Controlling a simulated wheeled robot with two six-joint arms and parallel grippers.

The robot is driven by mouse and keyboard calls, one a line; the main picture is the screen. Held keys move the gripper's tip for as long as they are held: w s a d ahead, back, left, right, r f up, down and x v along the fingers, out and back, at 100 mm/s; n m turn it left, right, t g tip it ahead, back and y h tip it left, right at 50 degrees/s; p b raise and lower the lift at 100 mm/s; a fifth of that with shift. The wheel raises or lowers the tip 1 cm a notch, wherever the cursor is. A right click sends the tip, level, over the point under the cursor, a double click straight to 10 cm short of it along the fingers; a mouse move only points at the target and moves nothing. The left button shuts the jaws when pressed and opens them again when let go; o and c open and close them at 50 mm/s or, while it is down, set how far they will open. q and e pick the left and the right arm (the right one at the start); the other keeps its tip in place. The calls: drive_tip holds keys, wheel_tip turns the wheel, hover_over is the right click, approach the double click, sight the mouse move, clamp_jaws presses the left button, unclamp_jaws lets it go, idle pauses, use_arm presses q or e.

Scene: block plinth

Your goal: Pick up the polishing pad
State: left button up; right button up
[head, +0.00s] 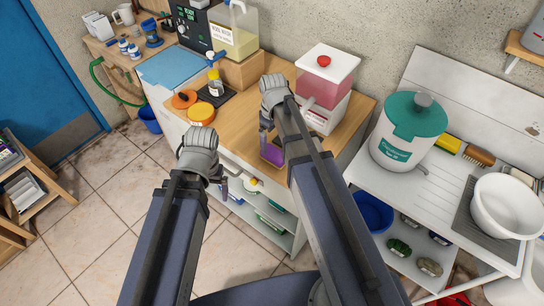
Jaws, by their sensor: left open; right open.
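An orange round pad-like piece (184,98) lies on the wooden worktop, left of the small bottle. A yellow-orange disc (201,113) lies just in front of it. I cannot tell for sure which of the two is the polishing pad. My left gripper (223,187) is open, in front of the worktop's near edge, below and apart from both discs. My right gripper (265,140) is open over the worktop, to the right of the discs, close to a purple item (272,152). The arms' wrists partly hide both grippers' fingers.
A dispenser with pink liquid (325,80) stands right of my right gripper. A small bottle on a dark pad (215,85) stands close behind the discs. A white and teal drum (408,135) and a white bowl (506,207) stand on the right-hand sink unit.

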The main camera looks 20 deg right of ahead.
sight(274, 152)
drive_tip(key=shift+s+d+f+b, duration=0.1)
drive_tip(key=shift+s+f+b, duration=0.05)
drive_tip(key=shift+f+b, duration=1.55)
drive_tip(key=shift+s+d+f+b, duration=0.1)
drive_tip(key=shift+s+f+b, duration=0.05)
drive_tip(key=shift+f+b, duration=1.5)
drive_tip(key=shift+f, duration=0.1)
drive_tip(key=shift+p, duration=0.3)
drive_tip(key=shift+c, duration=0.2)
drive_tip(key=c, duration=1.5)
wheel_tip(274, 152, up, 10)
drive_tip(key=p, duration=1)
